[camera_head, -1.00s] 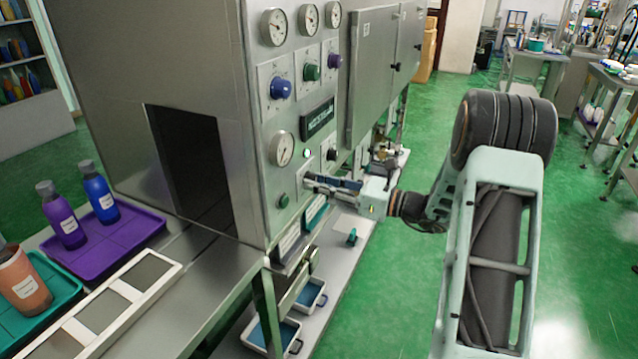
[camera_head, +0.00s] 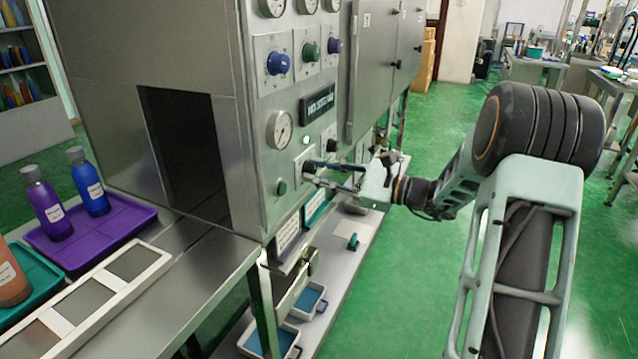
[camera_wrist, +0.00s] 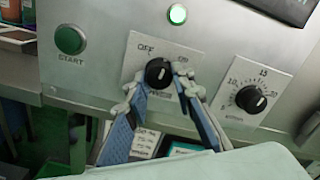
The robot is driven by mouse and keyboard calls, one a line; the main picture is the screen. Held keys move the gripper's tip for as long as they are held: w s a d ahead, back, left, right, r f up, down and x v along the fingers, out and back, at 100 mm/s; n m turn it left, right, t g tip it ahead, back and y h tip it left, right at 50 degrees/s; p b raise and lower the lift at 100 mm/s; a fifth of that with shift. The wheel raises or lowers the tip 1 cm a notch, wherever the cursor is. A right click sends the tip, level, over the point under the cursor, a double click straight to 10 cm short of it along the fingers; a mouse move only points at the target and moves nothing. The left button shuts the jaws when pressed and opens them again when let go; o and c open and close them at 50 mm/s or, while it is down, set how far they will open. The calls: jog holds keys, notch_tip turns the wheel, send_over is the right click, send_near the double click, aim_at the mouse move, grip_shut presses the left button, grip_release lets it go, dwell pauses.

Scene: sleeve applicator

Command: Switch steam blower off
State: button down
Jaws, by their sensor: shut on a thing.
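The steam blower's control panel shows a black rotary switch (camera_wrist: 158,73) on a white plate in the wrist view. The plate reads OFF at upper left and ON at upper right. My gripper (camera_wrist: 160,84) has its blue fingers on either side of this knob and is shut on it. The knob's pointer direction is hard to make out.
A green START button (camera_wrist: 70,39) is left of the switch and a black dial (camera_wrist: 250,99) is right of it. A gauge (camera_head: 281,130) sits above. A shelf (camera_head: 352,243) with blue-filled trays lies below. A purple tray (camera_head: 135,222) with bottles stands left. Green floor is open at right.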

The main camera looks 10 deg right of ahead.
jog(key=n+b, duration=0.9)
jog(key=b, duration=0.1)
jog(key=shift+f+b, duration=0.15)
jog(key=shift+b, duration=0.25)
jog(key=shift+n+b, duration=0.6)
jog(key=shift+b, duration=0.05)
jog(key=shift+r, duration=0.25)
jog(key=c, duration=1.7)
grip_release()
jog(key=shift+o, duration=0.2)
jog(key=v, duration=1.2)
